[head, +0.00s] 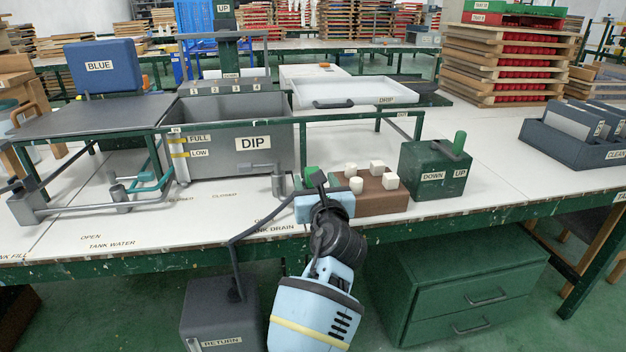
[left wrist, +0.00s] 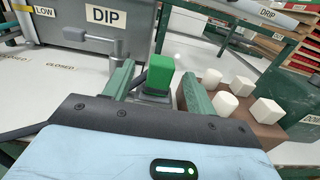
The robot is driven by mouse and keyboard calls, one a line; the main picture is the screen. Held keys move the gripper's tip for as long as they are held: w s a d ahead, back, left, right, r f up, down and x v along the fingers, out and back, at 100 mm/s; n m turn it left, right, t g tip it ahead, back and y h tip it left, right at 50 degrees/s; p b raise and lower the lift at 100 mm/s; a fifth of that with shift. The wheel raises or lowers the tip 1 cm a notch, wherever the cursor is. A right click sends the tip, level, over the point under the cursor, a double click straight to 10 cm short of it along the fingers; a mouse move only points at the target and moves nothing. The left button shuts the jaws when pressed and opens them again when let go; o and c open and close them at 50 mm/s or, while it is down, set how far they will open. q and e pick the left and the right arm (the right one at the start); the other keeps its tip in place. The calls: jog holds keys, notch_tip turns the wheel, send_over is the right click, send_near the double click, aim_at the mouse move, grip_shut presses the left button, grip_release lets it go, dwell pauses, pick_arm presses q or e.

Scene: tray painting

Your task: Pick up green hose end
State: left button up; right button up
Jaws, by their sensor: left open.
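The green hose end (left wrist: 160,73) stands upright in the left wrist view, on a grey base by the tank drain area. It also shows in the head view (head: 310,172), partly hidden by my gripper. My left gripper (left wrist: 158,80) is open, its two fingers on either side of the green end, with gaps visible and no grip on it. In the head view my left gripper (head: 312,187) reaches in over the front edge of the bench. A dark hose (head: 262,232) runs up from the RETURN box (head: 220,318) towards the gripper. My right gripper is not in view.
A brown block (head: 385,206) with several white pegs stands just right of my gripper. Beyond it is a green DOWN/UP box (head: 432,178). The grey DIP tank (head: 250,160) and a small grey valve (head: 278,182) stand behind and left.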

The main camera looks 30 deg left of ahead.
aim_at(312, 168)
pick_arm(q)
jog(key=shift+b+x, duration=0.85)
jog(key=shift+x, duration=1.75)
jog(key=shift+w+a+r, duration=0.1)
jog(key=shift+w+a, duration=0.15)
jog(key=shift+w, duration=0.2)
jog(key=shift+c, duration=0.6)
jog(key=c, duration=1)
